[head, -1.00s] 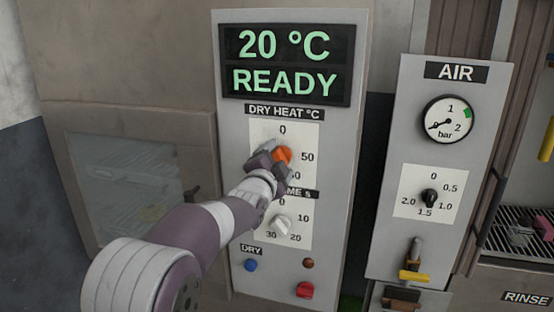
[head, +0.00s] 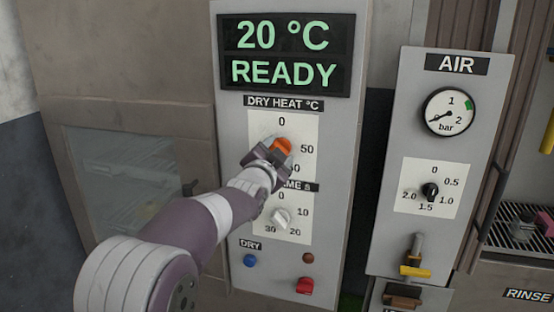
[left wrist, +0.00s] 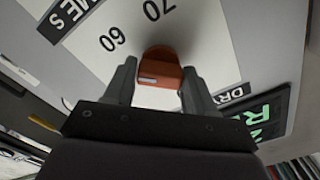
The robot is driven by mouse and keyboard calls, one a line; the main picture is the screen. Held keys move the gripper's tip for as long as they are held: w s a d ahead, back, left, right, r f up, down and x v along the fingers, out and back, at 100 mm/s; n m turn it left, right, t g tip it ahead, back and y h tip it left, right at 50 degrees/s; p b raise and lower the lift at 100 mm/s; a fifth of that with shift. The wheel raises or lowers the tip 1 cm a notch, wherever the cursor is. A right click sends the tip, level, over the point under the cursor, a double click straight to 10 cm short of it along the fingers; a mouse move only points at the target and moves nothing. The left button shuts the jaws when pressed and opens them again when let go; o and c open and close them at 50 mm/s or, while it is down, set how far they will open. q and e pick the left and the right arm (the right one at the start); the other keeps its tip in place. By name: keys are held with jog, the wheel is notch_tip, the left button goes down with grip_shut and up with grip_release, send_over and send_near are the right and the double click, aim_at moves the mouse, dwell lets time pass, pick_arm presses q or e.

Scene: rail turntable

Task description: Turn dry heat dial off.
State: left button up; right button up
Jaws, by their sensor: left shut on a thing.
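The dry heat dial is an orange knob (head: 281,146) on a white scale plate under the DRY HEAT °C label. My left gripper (head: 272,154) reaches it from the lower left and covers part of the scale. In the left wrist view the orange knob (left wrist: 162,66) sits between the two fingers of my left gripper (left wrist: 158,85), which is shut on it. A short white mark shows on the knob's edge. The number it points to cannot be read, as the gripper hides part of the scale. My right gripper is not in view.
The display (head: 285,52) reads 20 °C READY. Just below is a white time dial (head: 281,218), close under my wrist. The AIR panel (head: 385,215) stands to the right.

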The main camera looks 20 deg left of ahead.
pick_arm(q)
jog(key=n+b, duration=0.1)
jog(key=n, duration=0.2)
jog(key=shift+f, duration=0.2)
jog(key=n+b, duration=0.1)
jog(key=n, duration=0.2)
jog(key=shift+r+n, duration=0.15)
jog(key=shift+n, duration=0.15)
jog(key=shift+c, duration=0.4)
jog(key=n, duration=0.6)
jog(key=n+p, duration=0.1)
jog(key=n, duration=1.2)
jog(key=shift+r+n, duration=0.3)
jog(key=shift+n, duration=0.1)
jog(key=shift+s, duration=0.1)
jog(key=o, duration=1)
jog(key=shift+o, duration=0.2)
jog(key=shift+f, duration=0.15)
